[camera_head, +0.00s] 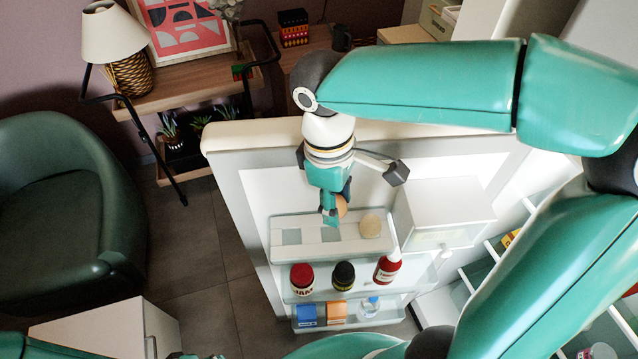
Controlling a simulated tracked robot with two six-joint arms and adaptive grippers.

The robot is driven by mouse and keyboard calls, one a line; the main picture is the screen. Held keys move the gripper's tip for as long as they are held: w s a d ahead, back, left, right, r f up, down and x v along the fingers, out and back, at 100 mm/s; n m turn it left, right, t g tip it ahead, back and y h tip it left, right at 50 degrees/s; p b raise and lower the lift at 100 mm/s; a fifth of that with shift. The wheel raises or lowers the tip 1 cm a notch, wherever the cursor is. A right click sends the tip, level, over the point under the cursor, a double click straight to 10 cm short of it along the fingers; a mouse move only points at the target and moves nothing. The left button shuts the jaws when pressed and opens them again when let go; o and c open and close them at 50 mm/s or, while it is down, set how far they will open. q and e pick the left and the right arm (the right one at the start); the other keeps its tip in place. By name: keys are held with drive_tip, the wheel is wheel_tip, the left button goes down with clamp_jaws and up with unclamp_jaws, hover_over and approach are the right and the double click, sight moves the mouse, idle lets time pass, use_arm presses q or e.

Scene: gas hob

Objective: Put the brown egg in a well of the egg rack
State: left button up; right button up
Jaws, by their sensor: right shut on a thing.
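The brown egg (342,207) is held between the fingers of my right gripper (333,211), which is shut on it and points down. The fingers hide part of the egg. The egg rack (290,236) is a white tray with wells on the upper shelf of the open fridge door. The gripper and egg are over the rack's middle; I cannot tell how far above it they are. A pale cream egg (370,225) sits at the rack's right end, to the right of the held egg. My left gripper cannot be made out.
A white box (446,208) stands right of the rack. Below are a red-labelled jar (302,278), a dark jar (343,275) and a red bottle (387,267). A lower shelf holds small boxes (306,314). A green armchair (62,215) stands at left.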

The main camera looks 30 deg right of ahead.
drive_tip(key=shift+w+f+b, duration=0.15)
drive_tip(key=shift+f+b, duration=0.2)
drive_tip(key=shift+f, duration=0.1)
wheel_tip(320, 180, down, 2)
drive_tip(key=shift+a+b, duration=0.15)
drive_tip(key=shift+b, duration=0.8)
drive_tip(key=shift+f+b, duration=0.95)
drive_tip(key=shift+f, duration=0.1)
drive_tip(key=shift+f+b, duration=0.85)
drive_tip(key=shift+f, duration=0.4)
drive_tip(key=o, duration=0.8)
